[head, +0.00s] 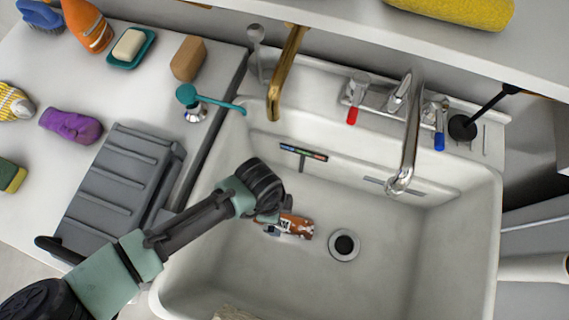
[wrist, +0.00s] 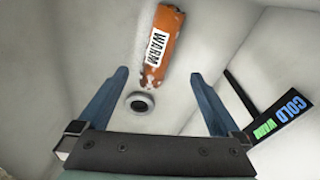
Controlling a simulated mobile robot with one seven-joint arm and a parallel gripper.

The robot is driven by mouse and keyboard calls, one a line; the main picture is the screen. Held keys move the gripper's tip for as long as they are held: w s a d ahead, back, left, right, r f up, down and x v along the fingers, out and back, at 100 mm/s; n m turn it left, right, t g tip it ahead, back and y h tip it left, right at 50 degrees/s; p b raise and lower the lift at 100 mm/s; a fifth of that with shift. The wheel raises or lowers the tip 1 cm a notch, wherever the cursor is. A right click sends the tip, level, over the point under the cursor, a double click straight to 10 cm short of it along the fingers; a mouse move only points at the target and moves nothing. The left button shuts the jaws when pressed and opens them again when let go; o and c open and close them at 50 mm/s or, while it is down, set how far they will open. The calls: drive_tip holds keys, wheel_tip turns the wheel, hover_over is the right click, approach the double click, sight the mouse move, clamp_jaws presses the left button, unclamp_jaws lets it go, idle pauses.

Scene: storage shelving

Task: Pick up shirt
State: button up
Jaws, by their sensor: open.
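I see no shirt that I can make out in either view. My gripper (head: 272,216) is inside the white sink (head: 385,290), and its open fingers (wrist: 158,98) show in the wrist view with nothing between them. An orange item (head: 297,226) with a white label is in the sink, just beyond the fingertips. In the wrist view the orange item (wrist: 172,25) lies ahead of the fingers, and its label reads "WARM". I cannot tell what it is. A small tan thing (head: 235,313) is cut off at the bottom of the head view.
The drain (head: 344,245) is right of the gripper. A chrome faucet (head: 410,145) and a brass one (head: 286,75) overhang the sink. A black strip reading "COLD" and "WARM" (wrist: 285,115) is on the sink wall. A grey rack (head: 120,185) stands on the left counter.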

sight(283, 220)
drive_tip(key=f+b, duration=0.1)
drive_tip(key=f, duration=0.2)
drive_tip(key=d+f+b, duration=0.1)
drive_tip(key=f, duration=0.3)
drive_tip(key=f+b, duration=0.1)
drive_tip(key=f, duration=0.3)
drive_tip(key=shift+s+d, duration=0.1)
drive_tip(key=shift+d, duration=0.05)
drive_tip(key=shift+c, duration=0.2)
drive_tip(key=shift+r, duration=0.1)
drive_tip(key=c, duration=1.4)
